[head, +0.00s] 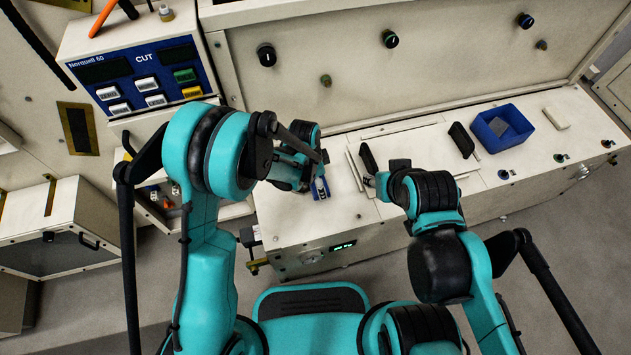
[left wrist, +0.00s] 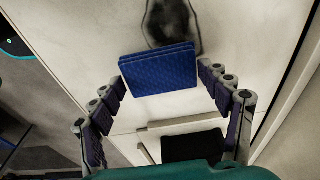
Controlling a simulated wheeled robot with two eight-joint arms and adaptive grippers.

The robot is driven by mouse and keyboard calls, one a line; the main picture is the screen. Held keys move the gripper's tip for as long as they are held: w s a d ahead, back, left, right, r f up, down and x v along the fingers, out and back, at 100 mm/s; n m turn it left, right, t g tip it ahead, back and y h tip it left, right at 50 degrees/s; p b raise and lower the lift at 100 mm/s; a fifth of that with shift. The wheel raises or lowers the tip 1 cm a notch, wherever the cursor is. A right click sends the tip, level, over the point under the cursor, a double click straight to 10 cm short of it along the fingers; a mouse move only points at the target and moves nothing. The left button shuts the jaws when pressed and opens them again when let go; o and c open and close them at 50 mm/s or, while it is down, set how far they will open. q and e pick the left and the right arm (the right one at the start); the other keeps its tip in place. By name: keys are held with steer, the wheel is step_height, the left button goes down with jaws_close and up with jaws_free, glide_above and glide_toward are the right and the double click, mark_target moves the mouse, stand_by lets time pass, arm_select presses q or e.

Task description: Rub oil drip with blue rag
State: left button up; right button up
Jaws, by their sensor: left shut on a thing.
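The blue rag (left wrist: 160,72) is a folded pad held between the fingertips of my left gripper (left wrist: 163,76). In the head view a little of the rag (head: 320,188) shows below my left gripper (head: 312,172), over the left part of the pale counter. The oil drip (left wrist: 172,20) is a dark smear on the pale surface in the left wrist view. The rag overlaps its near end in that view; whether they touch I cannot tell. In the head view the drip is not clearly seen. My right gripper (head: 376,180) is over the counter, its fingers unclear.
A blue bin (head: 489,132) with a grey item inside stands on the counter (head: 290,225) at right, beside a pale block (head: 556,118). Black handles (head: 461,140) stand up near the middle. A panel with knobs (head: 390,39) rises behind. A blue button panel (head: 140,78) is at left.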

mark_target(310, 192)
arm_select(q)
steer(key=shift+a, duration=0.1)
steer(key=shift+s+a+b, duration=0.2)
steer(key=shift+a, duration=0.75)
steer(key=shift+s+a+b, duration=0.15)
steer(key=shift+s+a, duration=0.05)
steer(key=shift+a, duration=0.7)
steer(key=shift+f, duration=0.55)
steer(key=shift+s+a+f, duration=0.1)
steer(key=shift+s+a, duration=0.1)
steer(key=shift+a, duration=0.7)
steer(key=shift+s+a, duration=0.2)
steer(key=shift+a, duration=0.8)
steer(key=shift+c, duration=0.5)
steer(key=shift+w+d, duration=0.2)
steer(key=shift+d, duration=0.95)
steer(key=shift+w+d, duration=0.2)
steer(key=shift+d, duration=0.9)
